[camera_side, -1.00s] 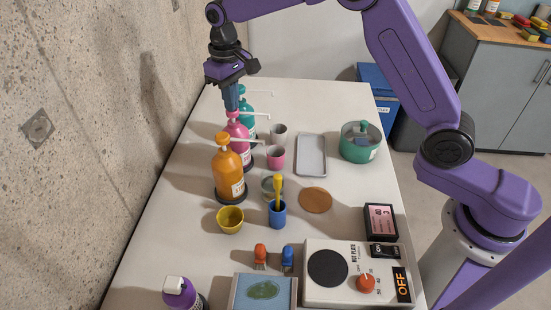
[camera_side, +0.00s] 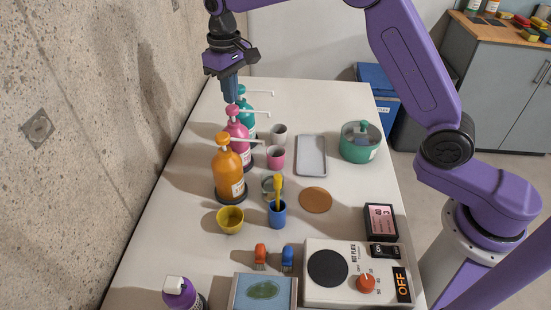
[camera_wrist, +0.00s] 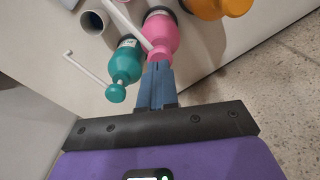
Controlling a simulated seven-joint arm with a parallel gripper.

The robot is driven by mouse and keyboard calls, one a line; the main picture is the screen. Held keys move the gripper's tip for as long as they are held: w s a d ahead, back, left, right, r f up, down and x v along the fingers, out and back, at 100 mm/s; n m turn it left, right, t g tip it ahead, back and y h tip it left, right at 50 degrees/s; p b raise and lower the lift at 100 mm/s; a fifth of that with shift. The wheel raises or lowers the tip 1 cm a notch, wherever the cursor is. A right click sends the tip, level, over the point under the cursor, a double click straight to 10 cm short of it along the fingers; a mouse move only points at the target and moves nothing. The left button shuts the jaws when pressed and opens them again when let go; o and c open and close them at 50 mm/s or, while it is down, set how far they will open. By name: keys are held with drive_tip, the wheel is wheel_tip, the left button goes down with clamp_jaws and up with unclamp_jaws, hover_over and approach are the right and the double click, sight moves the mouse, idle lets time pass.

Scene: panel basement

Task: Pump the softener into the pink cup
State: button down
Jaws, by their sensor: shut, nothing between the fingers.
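A pink pump bottle (camera_side: 237,131) stands between a teal bottle and an orange bottle, its white spout pointing right. Label text is too small to read, so I cannot tell which bottle is the softener. The pink cup (camera_side: 276,157) stands upright to the right of the pink bottle. My gripper (camera_side: 231,99) is shut and empty, pointing down just above the pink pump head (camera_side: 232,110). In the wrist view the fingertips (camera_wrist: 158,64) overlap the pump head of the pink bottle (camera_wrist: 161,32); whether they touch is unclear. The cup's inside is not clear.
The teal bottle (camera_side: 246,117) is behind and the orange bottle (camera_side: 228,172) in front. A grey cup (camera_side: 279,132), grey tray (camera_side: 312,157), yellow cup (camera_side: 230,220) and blue cup (camera_side: 277,215) stand nearby. The concrete wall (camera_side: 110,110) is close on the left.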

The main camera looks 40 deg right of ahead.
wheel_tip(320, 180, up, 6)
idle(0.6)
drive_tip(key=s+d+n, duration=0.3)
drive_tip(key=s+n, duration=0.2)
drive_tip(key=s, duration=1.5)
drive_tip(key=s+d+f+n, duration=0.2)
drive_tip(key=s+d, duration=0.3)
drive_tip(key=s, duration=0.4)
drive_tip(key=s+d+f+n, duration=0.2)
drive_tip(key=s+d+f, duration=0.2)
drive_tip(key=s, duration=0.6)
drive_tip(key=shift+d+f+n, duration=0.25)
drive_tip(key=shift+d+n, duration=0.05)
drive_tip(key=shift+d, duration=0.8)
